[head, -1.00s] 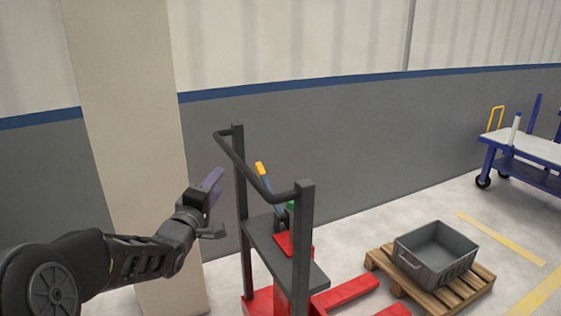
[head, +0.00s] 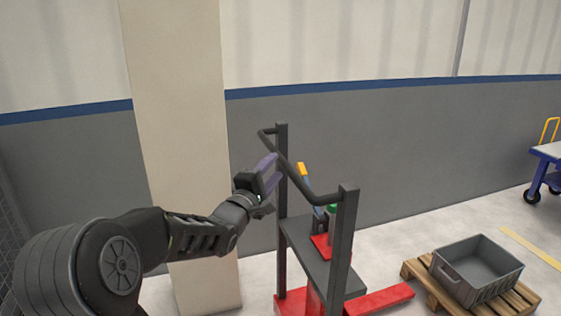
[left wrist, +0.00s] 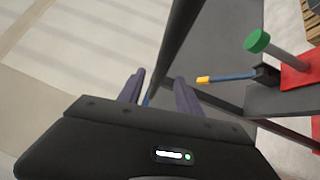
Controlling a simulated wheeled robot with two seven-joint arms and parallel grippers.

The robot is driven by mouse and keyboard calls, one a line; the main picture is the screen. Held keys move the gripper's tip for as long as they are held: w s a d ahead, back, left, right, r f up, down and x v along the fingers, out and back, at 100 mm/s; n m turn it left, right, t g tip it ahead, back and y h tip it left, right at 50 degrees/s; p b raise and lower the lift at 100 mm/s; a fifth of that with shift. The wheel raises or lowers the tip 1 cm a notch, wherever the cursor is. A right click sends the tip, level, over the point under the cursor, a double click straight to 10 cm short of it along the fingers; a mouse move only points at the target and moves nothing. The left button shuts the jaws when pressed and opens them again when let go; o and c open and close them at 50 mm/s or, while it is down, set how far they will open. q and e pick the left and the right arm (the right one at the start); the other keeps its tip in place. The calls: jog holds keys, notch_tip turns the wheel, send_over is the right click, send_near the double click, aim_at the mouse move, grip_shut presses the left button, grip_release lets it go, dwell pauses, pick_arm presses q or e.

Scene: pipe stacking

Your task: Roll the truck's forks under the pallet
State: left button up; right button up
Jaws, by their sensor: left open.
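The lift truck has a red base, dark posts, a dark shelf (head: 312,257) and a dark handle bar (head: 296,174) across the top. My left gripper (head: 271,172) is open at the handle's left side, close to the far post. In the left wrist view, the dark bar (left wrist: 181,38) runs down towards the purple fingers (left wrist: 160,86); contact is unclear. My right gripper is out of view.
A blue lever with a yellow tip (head: 303,172) and a green knob (head: 333,208) stand on the truck. A beige column (head: 172,130) is behind my left arm, in front of the grey wall. A blue cart (head: 541,172) stands at the far right. Floor beyond the pallet is clear.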

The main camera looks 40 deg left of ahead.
aim_at(281, 160)
pick_arm(q)
jog(key=x, duration=0.5)
grip_shut()
dwell(0.4)
dwell(1.0)
